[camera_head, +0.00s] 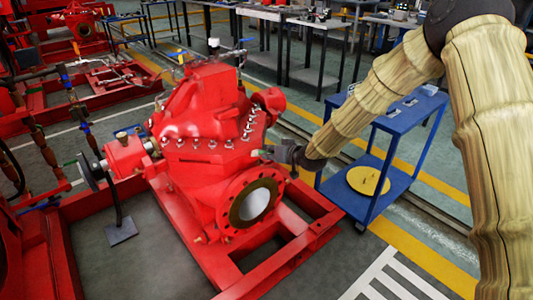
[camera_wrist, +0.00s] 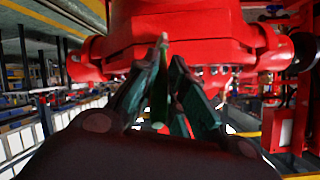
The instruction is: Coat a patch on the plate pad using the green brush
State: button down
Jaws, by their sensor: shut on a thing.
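In the wrist view my gripper (camera_wrist: 162,82) is shut on a thin green brush (camera_wrist: 160,95), which stands between the dark fingers with a pale tip upward. In the head view my gripper (camera_head: 276,152) is beside the right side of the big red pump (camera_head: 205,165), close to its bolted flange line. I cannot tell for sure which surface is the plate pad.
A blue cart (camera_head: 412,112) stands right of the pump, with small items on top and a yellow disc (camera_head: 368,181) on its lower shelf. The pump sits on a red frame (camera_head: 285,262). A grey-topped workbench (camera_head: 318,24) stands behind. Striped floor lies at bottom right.

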jog(key=shift+w+d+r+p, duration=0.1)
jog(key=shift+w+d+p, duration=0.4)
jog(key=shift+d, duration=0.2)
jog(key=shift+a, duration=0.15)
jog(key=s+a+p, duration=0.1)
jog(key=s+a, duration=0.5)
jog(key=a, duration=0.2)
jog(key=shift+a+p, duration=0.2)
jog(key=shift+p, duration=0.2)
dwell(0.6)
jog(key=shift+s+d, duration=0.1)
jog(key=shift+s, duration=0.1)
jog(key=shift+s+d+p, duration=0.2)
jog(key=shift+s+d, duration=0.35)
jog(key=shift+s, duration=0.25)
jog(key=shift+s+d+p, duration=0.2)
jog(key=shift+s+d, duration=0.35)
jog(key=shift+s, duration=0.2)
jog(key=shift+s+d+p, duration=0.2)
jog(key=shift+s+d, duration=0.35)
jog(key=shift+s, duration=0.25)
jog(key=shift+s+d, duration=0.1)
